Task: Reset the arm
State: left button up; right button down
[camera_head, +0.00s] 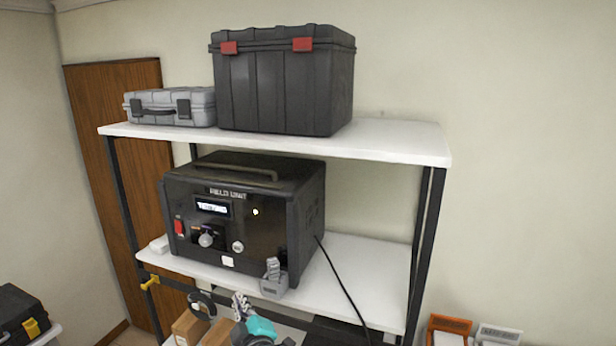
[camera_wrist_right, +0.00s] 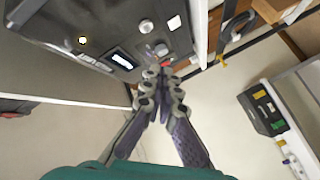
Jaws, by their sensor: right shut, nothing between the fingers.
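My right gripper (camera_head: 240,300) is low in the head view, in front of the lower shelf. Its fingers are shut and hold nothing; they also show closed together in the right wrist view (camera_wrist_right: 164,72). The black field unit (camera_head: 240,215) stands on the lower shelf, with a lit display, a knob and a red switch (camera_head: 179,227). The right wrist view shows the unit's front panel (camera_wrist_right: 105,30) beyond the fingertips. Whether the fingers touch it is not clear there. My left gripper is not in view.
The white shelf rack (camera_head: 375,280) carries a grey case (camera_head: 170,106) and a large black case (camera_head: 280,85) on top. A small grey holder (camera_head: 273,280) sits at the lower shelf's front edge. A black cable (camera_head: 342,283) hangs over that edge. Boxes (camera_head: 190,328) stand below.

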jog(key=s+d+f+m+g+h+b, duration=0.1)
jog(key=s+d+f+m+h+b, duration=0.25)
jog(key=d, duration=0.55)
jog(key=d+f+m+g+h+b, duration=0.1)
jog(key=d+f+m+h+b, duration=0.2)
jog(key=d+f, duration=0.45)
jog(key=s+d+f+m+g+h+b, duration=0.1)
jog(key=s+d+f+m+b, duration=0.2)
jog(key=d, duration=0.7)
pick_arm(q)
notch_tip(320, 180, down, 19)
jog(key=b, duration=0.8)
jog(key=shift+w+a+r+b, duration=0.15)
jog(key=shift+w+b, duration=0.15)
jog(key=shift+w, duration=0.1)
pick_arm(e)
jog(key=s+d+f+m+g, duration=0.2)
jog(key=s+d+f+g, duration=0.1)
jog(key=s+f, duration=0.4)
jog(key=s+d+f+m+g, duration=0.2)
jog(key=s+d+f+m, duration=0.1)
jog(key=s+f, duration=0.5)
jog(key=shift+s+d+f+g, duration=0.15)
jog(key=shift+s+d+g, duration=0.3)
jog(key=shift+s, duration=0.35)
